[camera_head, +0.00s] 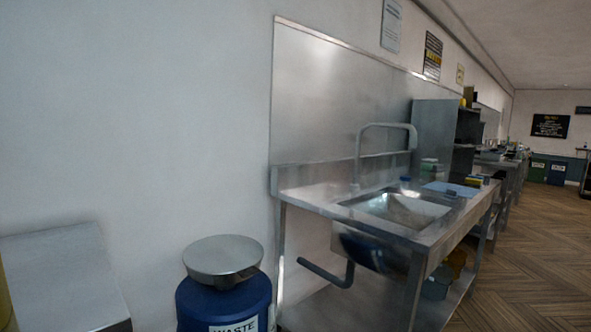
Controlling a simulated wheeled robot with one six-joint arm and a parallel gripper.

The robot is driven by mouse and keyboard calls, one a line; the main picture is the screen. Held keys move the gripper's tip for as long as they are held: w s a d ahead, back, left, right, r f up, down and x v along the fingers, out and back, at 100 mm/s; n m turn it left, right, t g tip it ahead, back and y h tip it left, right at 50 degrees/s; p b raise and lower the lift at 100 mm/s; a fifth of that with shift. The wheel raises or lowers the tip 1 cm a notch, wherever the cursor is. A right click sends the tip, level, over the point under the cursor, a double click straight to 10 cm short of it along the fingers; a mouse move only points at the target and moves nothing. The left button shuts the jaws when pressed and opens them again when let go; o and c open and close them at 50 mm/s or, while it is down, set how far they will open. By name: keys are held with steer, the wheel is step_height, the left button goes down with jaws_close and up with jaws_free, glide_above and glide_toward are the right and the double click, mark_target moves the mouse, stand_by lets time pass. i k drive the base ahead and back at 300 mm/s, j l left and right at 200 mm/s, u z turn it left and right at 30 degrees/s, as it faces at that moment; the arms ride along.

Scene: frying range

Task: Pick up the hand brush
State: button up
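I cannot make out a hand brush in this view. Small items lie on the steel sink table (310,196) beyond the basin: a blue cloth or mat (447,188) and a small yellow-and-dark block (474,181). They are too small to tell whether one is a brush. My gripper does not show in the picture.
A blue waste bin (222,303) with a round metal lid (223,257) stands left of the sink table. A steel surface (60,280) is at the lower left. A tall steel cabinet (432,135) stands behind the sink. Open wooden floor (535,265) lies right.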

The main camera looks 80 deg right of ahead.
mark_target(437, 171)
steer(key=z, duration=3.4)
steer(key=i+l+z, duration=0.5)
steer(key=i+z, duration=0.15)
steer(key=i, duration=0.3)
steer(key=i+l+z, duration=0.1)
steer(key=i, duration=0.75)
steer(key=i+l+z, duration=0.1)
steer(key=i, duration=0.7)
steer(key=i+u, duration=0.15)
steer(key=i, duration=0.6)
steer(key=i+l+u, duration=0.15)
steer(key=i, duration=0.6)
steer(key=i+u, duration=0.25)
steer(key=u, duration=0.2)
steer(key=i+u, duration=0.25)
steer(key=u, duration=0.25)
steer(key=i+l+u, duration=0.1)
steer(key=u, duration=0.35)
steer(key=i+u, duration=0.35)
steer(key=i+l+u, duration=0.15)
steer(key=u, duration=0.25)
steer(key=i, duration=0.1)
